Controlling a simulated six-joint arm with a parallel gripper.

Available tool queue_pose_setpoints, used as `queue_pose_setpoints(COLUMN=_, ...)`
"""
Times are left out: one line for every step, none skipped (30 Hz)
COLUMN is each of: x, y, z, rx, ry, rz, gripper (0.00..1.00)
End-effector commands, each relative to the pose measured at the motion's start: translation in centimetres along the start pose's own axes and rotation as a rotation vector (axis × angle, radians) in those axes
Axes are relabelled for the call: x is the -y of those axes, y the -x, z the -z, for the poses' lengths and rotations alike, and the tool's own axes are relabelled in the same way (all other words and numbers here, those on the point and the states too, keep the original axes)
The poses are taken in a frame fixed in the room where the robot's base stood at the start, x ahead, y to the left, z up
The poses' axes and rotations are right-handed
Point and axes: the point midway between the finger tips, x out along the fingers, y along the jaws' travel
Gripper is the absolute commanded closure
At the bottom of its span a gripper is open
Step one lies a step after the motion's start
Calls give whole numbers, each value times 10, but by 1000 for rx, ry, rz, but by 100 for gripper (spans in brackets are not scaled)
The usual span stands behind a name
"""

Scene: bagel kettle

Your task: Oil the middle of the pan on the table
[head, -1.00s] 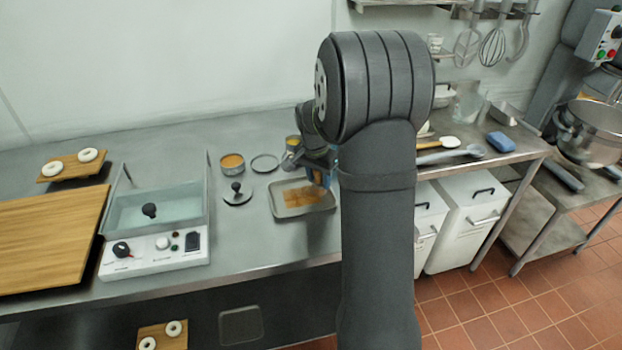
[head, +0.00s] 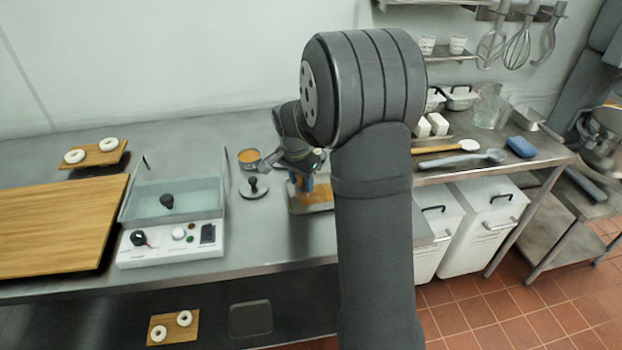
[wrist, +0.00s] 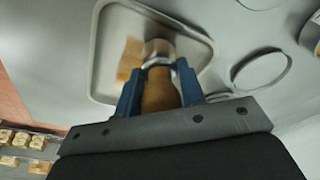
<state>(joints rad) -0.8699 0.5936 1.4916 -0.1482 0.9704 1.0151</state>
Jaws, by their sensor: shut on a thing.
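The pan (head: 325,208) is a shallow grey tray on the steel table, partly hidden by my arm and gripper in the head view. It also shows in the wrist view (wrist: 101,62). An orange-brown oil patch (wrist: 131,58) lies on its floor. My gripper (wrist: 160,80) has blue fingers shut on the brown handle of a brush (wrist: 160,96), pointing down at the pan. The brush's pale head (wrist: 158,48) overlaps the patch's edge; I cannot tell whether it touches the pan. In the head view my gripper (head: 304,182) is over the pan.
An orange-filled tin (head: 248,159) and a dark-knobbed disc (head: 254,187) stand left of the pan. Farther left are a water bath (head: 172,200) and a wooden board (head: 60,235). A spatula (head: 445,149) and a spoon (head: 465,159) lie to the right.

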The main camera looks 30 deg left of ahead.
Motion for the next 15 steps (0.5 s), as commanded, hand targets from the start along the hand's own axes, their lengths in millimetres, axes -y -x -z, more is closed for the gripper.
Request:
queue_pose_setpoints(x=3, y=0, z=-4, rx=0, ry=2, rz=0, gripper=87)
queue_pose_setpoints(x=5, y=1, z=-6, rx=0, ry=3, rz=0, gripper=87)
queue_pose_setpoints(x=7, y=1, z=-9, rx=0, ry=3, rz=0, gripper=87)
queue_pose_setpoints(x=9, y=2, z=-11, rx=0, ry=3, rz=0, gripper=87)
queue_pose_setpoints(x=9, y=4, z=-10, rx=-1, ry=0, rz=1, gripper=87)
queue_pose_setpoints(x=8, y=7, z=-9, rx=-1, ry=0, rz=1, gripper=87)
queue_pose_setpoints(x=9, y=17, z=-7, rx=-3, ry=-1, rz=5, gripper=87)
queue_pose_setpoints(x=9, y=23, z=-6, rx=-3, ry=-1, rz=4, gripper=87)
queue_pose_setpoints(x=8, y=24, z=-6, rx=0, ry=0, rz=1, gripper=87)
queue_pose_setpoints(x=8, y=27, z=-6, rx=0, ry=0, rz=1, gripper=87)
queue_pose_setpoints(x=8, y=29, z=-6, rx=-1, ry=0, rz=2, gripper=87)
queue_pose_setpoints(x=8, y=33, z=-5, rx=-1, ry=0, rz=2, gripper=87)
queue_pose_setpoints(x=8, y=36, z=-4, rx=-1, ry=0, rz=1, gripper=87)
queue_pose_setpoints(x=8, y=39, z=-4, rx=-1, ry=0, rz=2, gripper=87)
queue_pose_setpoints(x=8, y=42, z=-3, rx=-1, ry=0, rz=3, gripper=87)
